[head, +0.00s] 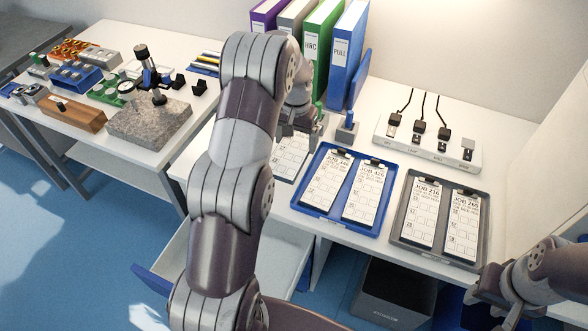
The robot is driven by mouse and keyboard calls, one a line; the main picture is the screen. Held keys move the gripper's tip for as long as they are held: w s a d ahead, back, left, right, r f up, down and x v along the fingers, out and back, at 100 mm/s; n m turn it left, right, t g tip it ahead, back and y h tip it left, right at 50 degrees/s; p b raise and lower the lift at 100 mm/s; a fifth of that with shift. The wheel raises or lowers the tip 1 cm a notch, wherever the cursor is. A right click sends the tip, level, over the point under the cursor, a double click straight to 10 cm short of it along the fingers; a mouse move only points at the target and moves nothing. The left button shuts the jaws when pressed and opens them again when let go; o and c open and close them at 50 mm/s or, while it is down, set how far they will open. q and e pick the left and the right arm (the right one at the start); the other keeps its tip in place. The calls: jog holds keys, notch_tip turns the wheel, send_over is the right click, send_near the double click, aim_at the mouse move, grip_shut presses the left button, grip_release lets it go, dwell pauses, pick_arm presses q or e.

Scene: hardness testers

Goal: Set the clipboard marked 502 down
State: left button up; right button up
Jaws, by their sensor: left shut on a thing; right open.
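A clipboard (291,155) with a white gridded sheet is left of the blue tray, partly hidden behind my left arm. Its top and its number are hidden. My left gripper (312,135) is at its upper end and shut on it. I cannot tell whether the clipboard touches the desk. The blue tray (327,211) holds two clipboards whose labels look like JOB 346 and JOB 428. The grey tray (427,249) holds two more, which look like JOB 216 and JOB 265. My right gripper (497,300) is open and empty at the lower right.
A blue-handled stamp (347,130) stands close right of my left gripper, with a green handle (318,109) beside it. Binders (343,50) stand behind. A white strip with plugged-in devices (428,143) lies behind the trays. An open drawer (290,262) juts out below the desk.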

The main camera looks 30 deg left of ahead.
pick_arm(q)
jog(key=a+f, duration=0.2)
jog(key=a, duration=0.1)
jog(key=a+f+p, duration=0.1)
jog(key=a+f, duration=0.1)
jog(key=a, duration=0.2)
jog(key=s+a+f, duration=0.1)
jog(key=a+f, duration=0.1)
jog(key=a, duration=0.1)
jog(key=shift+a+f+p, duration=0.15)
jog(key=shift+a+p, duration=0.05)
jog(key=shift+p, duration=0.2)
notch_tip(320, 180, down, 3)
jog(key=shift+f+p, duration=0.2)
jog(key=shift+p, duration=0.3)
jog(key=shift+a+f, duration=0.15)
jog(key=shift+f, duration=0.3)
jog(key=shift+f+b, duration=0.15)
jog(key=shift+b, duration=0.15)
jog(key=o, duration=0.9)
